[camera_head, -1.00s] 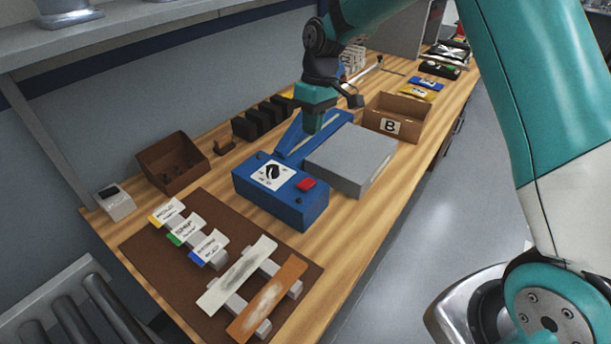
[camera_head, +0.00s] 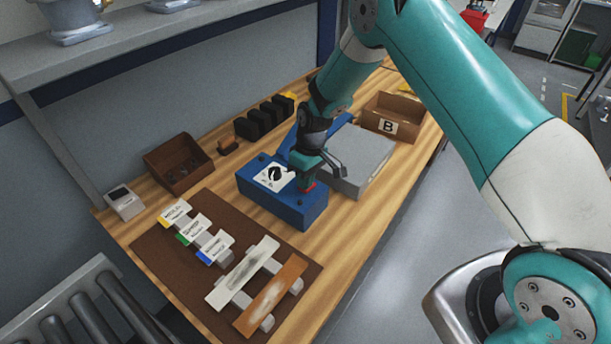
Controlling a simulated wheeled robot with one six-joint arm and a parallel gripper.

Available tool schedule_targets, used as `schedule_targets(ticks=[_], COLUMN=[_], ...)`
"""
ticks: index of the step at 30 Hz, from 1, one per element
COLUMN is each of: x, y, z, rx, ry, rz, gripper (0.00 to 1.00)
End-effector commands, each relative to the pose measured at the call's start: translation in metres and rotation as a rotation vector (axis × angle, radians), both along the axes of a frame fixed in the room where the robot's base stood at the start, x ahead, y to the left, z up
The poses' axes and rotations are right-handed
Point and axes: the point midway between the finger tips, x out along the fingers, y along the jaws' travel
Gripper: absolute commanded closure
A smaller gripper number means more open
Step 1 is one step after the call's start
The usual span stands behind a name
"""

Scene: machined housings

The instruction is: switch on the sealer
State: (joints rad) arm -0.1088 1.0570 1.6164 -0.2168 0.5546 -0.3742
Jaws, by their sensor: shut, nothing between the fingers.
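The sealer (camera_head: 283,205) is a blue box on the wooden bench, with a white dial plate with a black knob (camera_head: 274,174) on its top and a blue arm reaching back from it. A red switch (camera_head: 309,187) is on the right of its top, mostly hidden by my gripper. My gripper (camera_head: 307,183) is shut and empty, pointing down at the red switch. I cannot tell whether it touches the switch or hovers just above it, nor which way the switch is set.
A grey block (camera_head: 357,165) stands right behind the sealer. A box marked B (camera_head: 392,117) and a brown bin (camera_head: 178,163) stand farther back. A brown mat (camera_head: 165,254) with labelled tags and two strips lies in front. Black blocks (camera_head: 263,118) line the back.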

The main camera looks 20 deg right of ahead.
Motion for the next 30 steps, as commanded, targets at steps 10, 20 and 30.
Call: schedule_targets(ticks=[10, 20, 30], x=[0.0, -0.002, 0.004], y=[0.0, 0.002, -0.006], z=[-0.002, -0.008, -0.005], rx=[-0.004, -0.059, -0.06], ry=[-0.001, -0.038, -0.041], rz=[0.0, -0.003, -0.005], gripper=[1.0, 1.0, 1.0])
